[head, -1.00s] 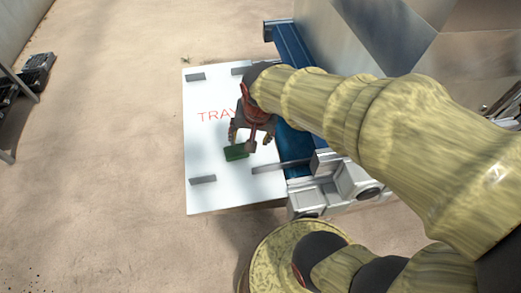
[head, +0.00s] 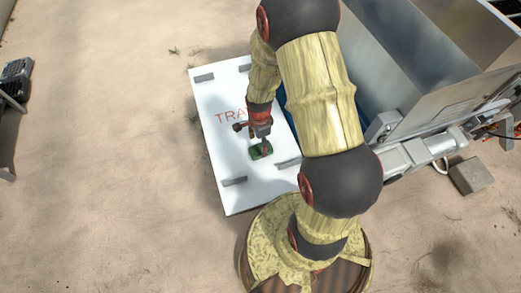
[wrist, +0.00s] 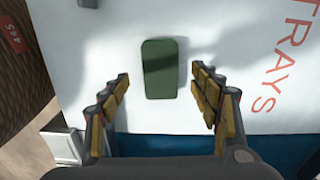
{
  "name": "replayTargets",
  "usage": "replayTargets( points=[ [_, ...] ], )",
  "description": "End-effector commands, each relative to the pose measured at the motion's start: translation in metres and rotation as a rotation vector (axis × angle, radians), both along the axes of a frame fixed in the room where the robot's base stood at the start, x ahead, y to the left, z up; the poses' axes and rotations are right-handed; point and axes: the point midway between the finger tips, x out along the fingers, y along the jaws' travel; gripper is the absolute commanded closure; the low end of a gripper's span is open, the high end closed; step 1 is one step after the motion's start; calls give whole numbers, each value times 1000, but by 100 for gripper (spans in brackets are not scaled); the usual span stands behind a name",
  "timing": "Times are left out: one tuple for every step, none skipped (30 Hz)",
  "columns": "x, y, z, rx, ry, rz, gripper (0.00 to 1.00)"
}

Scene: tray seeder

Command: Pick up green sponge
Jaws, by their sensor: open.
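The green sponge (head: 261,151) lies flat on the white board marked TRAYS (head: 214,100). In the wrist view the sponge (wrist: 159,69) is a dark green rounded block, ahead of my fingertips and between their lines. My gripper (wrist: 163,88) is open and empty, with one finger to each side. In the head view my gripper (head: 256,136) is just above the sponge and hides part of it. I cannot tell the exact height gap.
Short grey blocks stand on the board, one at the front (head: 234,181) and one at the back left (head: 204,78). A large metal machine (head: 420,60) stands at the right. A grey block (head: 472,174) lies on the sandy floor. The floor at left is mostly clear.

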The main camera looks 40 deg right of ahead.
Motion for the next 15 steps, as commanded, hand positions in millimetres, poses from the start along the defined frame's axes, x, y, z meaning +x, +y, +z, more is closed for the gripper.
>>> replayTargets(
  points=[
    [0,-1,-3,0,0,0,37],
    [0,-1,-5,0,1,0,37],
    [0,-2,-9,0,1,0,37],
    [-1,-2,-13,0,2,0,37],
    [-1,-3,-17,0,2,1,37],
    [-1,-4,-23,0,2,1,37],
    [0,-5,-28,0,2,1,37],
    [0,-5,-32,1,3,2,37],
    [0,-5,-38,0,2,3,37],
    [0,-5,-42,0,2,3,37],
    [0,-5,-45,0,1,3,37],
    [0,-5,-48,0,1,3,37],
    [0,-5,-50,0,1,3,37],
    [0,-5,-50,0,0,3,37],
    [1,-5,-50,0,-1,3,37]
  ],
)
